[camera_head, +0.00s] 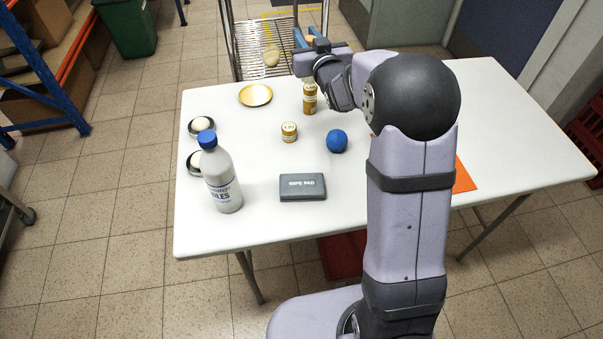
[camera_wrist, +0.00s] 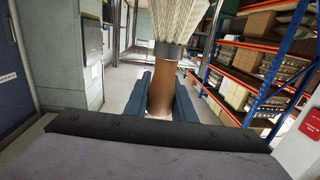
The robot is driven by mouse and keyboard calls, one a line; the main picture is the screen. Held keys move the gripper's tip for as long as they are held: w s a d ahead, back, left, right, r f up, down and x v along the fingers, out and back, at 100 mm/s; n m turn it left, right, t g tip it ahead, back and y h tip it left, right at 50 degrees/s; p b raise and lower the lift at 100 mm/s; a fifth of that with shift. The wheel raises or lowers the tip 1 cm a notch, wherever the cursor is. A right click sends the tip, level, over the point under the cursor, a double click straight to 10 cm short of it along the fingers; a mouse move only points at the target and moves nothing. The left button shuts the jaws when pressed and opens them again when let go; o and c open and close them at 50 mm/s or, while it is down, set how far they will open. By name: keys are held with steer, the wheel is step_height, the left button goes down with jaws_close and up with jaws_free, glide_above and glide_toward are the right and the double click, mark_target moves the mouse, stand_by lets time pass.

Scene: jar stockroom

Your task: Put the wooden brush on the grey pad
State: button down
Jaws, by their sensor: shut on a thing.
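The wooden brush (camera_wrist: 160,92) is between the blue fingers of my gripper (camera_wrist: 160,100) in the wrist view. The fingers are shut on its brown handle. A grey ferrule and pale bristles (camera_wrist: 182,20) extend toward the top of that view. In the head view my gripper (camera_head: 304,42) is at the table's far edge, and the brush is small and hard to make out there. The grey pad (camera_head: 302,187), with white lettering, lies flat near the table's front edge, well away from my gripper. Nothing rests on the pad.
On the white table (camera_head: 255,215) a blue ball (camera_head: 337,141), a small jar (camera_head: 289,132) and a taller jar (camera_head: 310,98) stand beyond the pad. A blue-capped bottle (camera_head: 221,178) stands left. A gold dish (camera_head: 256,95) lies far left; an orange sheet (camera_head: 463,178) lies right.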

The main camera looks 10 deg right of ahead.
steer(key=s+d+f+p, duration=0.2)
steer(key=s+d+p, duration=0.3)
steer(key=s+d, duration=0.5)
steer(key=s+a+n+g+y, duration=0.9)
steer(key=s+a+y, duration=0.55)
steer(key=a, duration=0.55)
step_height(320, 180, down, 10)
steer(key=s+n+t+h+b, duration=0.1)
steer(key=shift+d+f+h, duration=0.1)
steer(key=shift+h, duration=0.15)
steer(key=c, duration=1.8)
jaws_free()
steer(key=shift+c, duration=0.2)
steer(key=o, duration=0.4)
steer(key=shift+c, duration=0.2)
